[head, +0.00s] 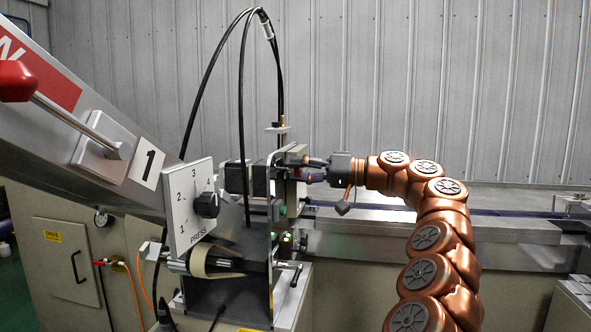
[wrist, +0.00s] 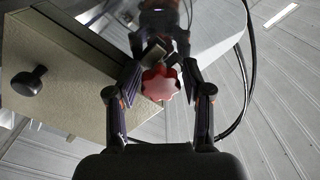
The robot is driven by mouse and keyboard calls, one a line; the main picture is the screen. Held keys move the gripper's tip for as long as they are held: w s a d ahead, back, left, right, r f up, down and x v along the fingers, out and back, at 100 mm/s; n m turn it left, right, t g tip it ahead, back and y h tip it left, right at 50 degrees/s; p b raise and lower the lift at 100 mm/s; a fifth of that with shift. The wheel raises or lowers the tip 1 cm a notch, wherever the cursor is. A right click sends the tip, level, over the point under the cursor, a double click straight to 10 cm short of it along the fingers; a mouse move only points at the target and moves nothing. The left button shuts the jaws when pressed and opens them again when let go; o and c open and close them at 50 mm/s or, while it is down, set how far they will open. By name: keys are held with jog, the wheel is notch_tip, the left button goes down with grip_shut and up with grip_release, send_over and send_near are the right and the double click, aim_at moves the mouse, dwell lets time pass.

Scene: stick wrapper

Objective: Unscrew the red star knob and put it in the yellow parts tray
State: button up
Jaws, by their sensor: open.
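The red star knob (wrist: 160,83) shows in the wrist view, in the gap between the two fingers of my gripper (wrist: 164,88). The fingers stand apart on either side of it, and I cannot tell whether they touch it. In the head view my gripper (head: 312,170) reaches left to the upright plate of the machine, and the knob is not clearly visible there. I cannot make out the yellow parts tray in either view.
A dial panel (head: 188,207) marked PRESS with a black knob (head: 206,204) stands left of the upright plate (head: 287,215). A black cable (head: 243,90) loops above the machine. A red-ended lever (head: 17,81) is at the far left. A metal rail (head: 400,240) runs to the right.

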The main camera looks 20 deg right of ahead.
jog(key=m+p, duration=0.2)
jog(key=r+m+p, duration=0.1)
jog(key=m+p, duration=0.1)
jog(key=p, duration=0.1)
jog(key=shift+d, duration=0.1)
jog(key=m+p, duration=0.3)
jog(key=p, duration=0.2)
jog(key=shift+f+m+p, duration=0.1)
jog(key=shift+m+p, duration=0.2)
jog(key=shift+p, duration=0.05)
jog(key=m+p, duration=0.3)
jog(key=p, duration=0.3)
jog(key=shift+m, duration=0.4)
jog(key=m+p, duration=0.4)
jog(key=p, duration=0.4)
jog(key=m+p, duration=0.6)
jog(key=p, duration=0.4)
jog(key=shift+p, duration=0.35)
jog(key=shift+f+m+b, duration=0.3)
jog(key=shift+f+m, duration=0.1)
jog(key=shift+m, duration=0.2)
jog(key=m, duration=0.4)
jog(key=shift+m, duration=0.3)
jog(key=shift+r, duration=0.1)
